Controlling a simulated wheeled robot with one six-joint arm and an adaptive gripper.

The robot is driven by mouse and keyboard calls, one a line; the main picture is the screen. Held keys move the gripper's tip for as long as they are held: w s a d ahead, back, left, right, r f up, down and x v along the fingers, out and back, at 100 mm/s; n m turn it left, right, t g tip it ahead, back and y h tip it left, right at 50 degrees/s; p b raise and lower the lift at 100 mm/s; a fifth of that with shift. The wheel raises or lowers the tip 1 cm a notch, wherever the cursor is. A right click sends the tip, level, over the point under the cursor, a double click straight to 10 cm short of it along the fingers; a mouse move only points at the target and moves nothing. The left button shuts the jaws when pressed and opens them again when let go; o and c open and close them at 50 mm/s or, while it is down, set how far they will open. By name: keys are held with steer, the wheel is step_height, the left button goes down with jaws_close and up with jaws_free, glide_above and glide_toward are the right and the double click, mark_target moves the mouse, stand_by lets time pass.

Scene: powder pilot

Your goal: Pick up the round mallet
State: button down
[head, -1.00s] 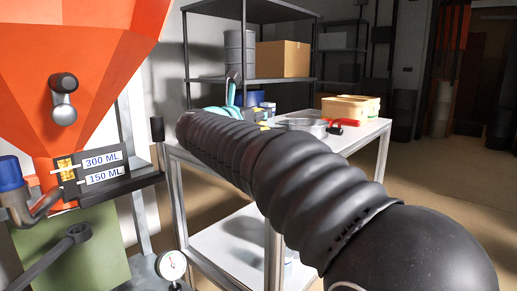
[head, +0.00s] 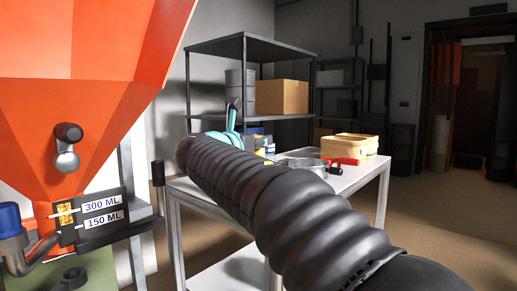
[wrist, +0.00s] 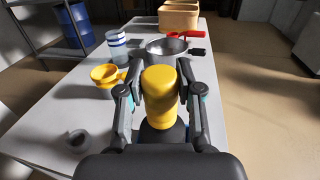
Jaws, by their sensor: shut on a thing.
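The round mallet, seen as a rounded yellow head (wrist: 160,90), is between the fingers of my gripper (wrist: 160,76) in the wrist view. The fingers are shut on it, one on each side. Its lower part is hidden behind my wrist. It appears over the grey table (wrist: 75,113); I cannot tell whether it still touches it. In the head view my dark arm covers much of the table, and the grasp is not clear.
On the table are a yellow cup-like piece (wrist: 104,75), a blue-and-white container (wrist: 117,44), a metal bowl (wrist: 167,46), a red-handled tool (wrist: 186,37) and a wooden box (wrist: 178,17). An orange hopper (head: 75,110) stands close at left. Shelving (head: 250,48) stands behind.

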steer(key=s+d+r, duration=0.4)
steer(key=d+r, duration=0.3)
steer(key=d, duration=0.3)
steer(key=shift+s+d+p, duration=0.2)
steer(key=shift+d+p, duration=0.15)
steer(key=shift+d, duration=0.05)
steer(key=c, duration=1.6)
jaws_free()
jaws_close()
